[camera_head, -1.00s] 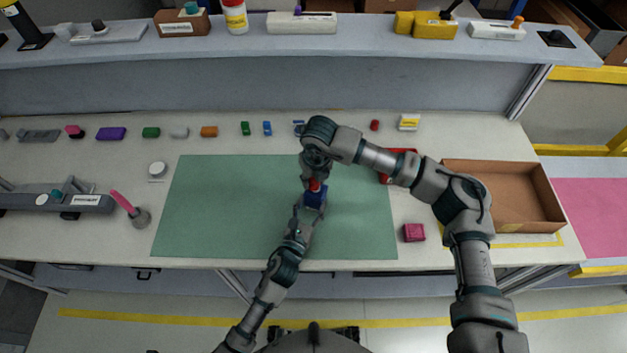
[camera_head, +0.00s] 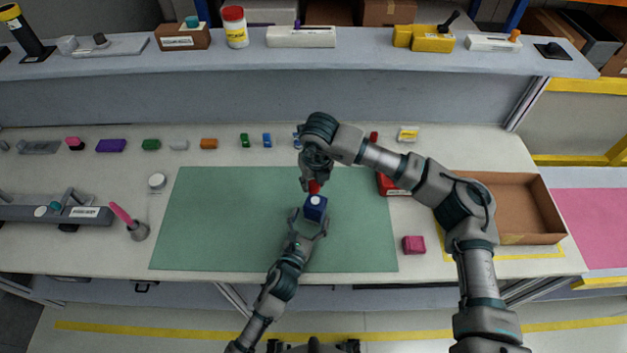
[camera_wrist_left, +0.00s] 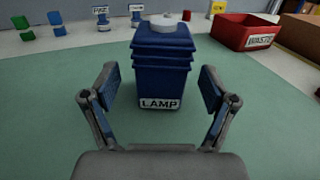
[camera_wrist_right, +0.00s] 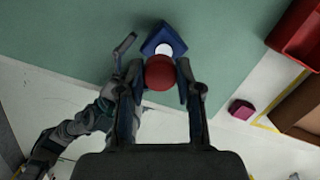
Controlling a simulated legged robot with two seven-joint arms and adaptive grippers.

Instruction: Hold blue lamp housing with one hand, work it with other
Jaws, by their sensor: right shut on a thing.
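The blue lamp housing (camera_head: 317,212) stands upright on the green mat (camera_head: 220,225). In the left wrist view it (camera_wrist_left: 162,77) has a LAMP label and a white round top. My left gripper (camera_head: 312,225) is open, its fingers spread in front of the housing with visible gaps. My right gripper (camera_head: 311,183) is shut on a round red part (camera_wrist_right: 160,73), just behind the housing in the head view. In the right wrist view the housing's white top (camera_wrist_right: 165,49) shows beyond the red part. I cannot tell whether they touch.
A red waste bin (camera_wrist_left: 246,32) and a brown box (camera_head: 510,205) are to the right. A magenta block (camera_head: 413,244) lies right of the mat. Several small coloured parts line the table's back. The mat's left half is clear.

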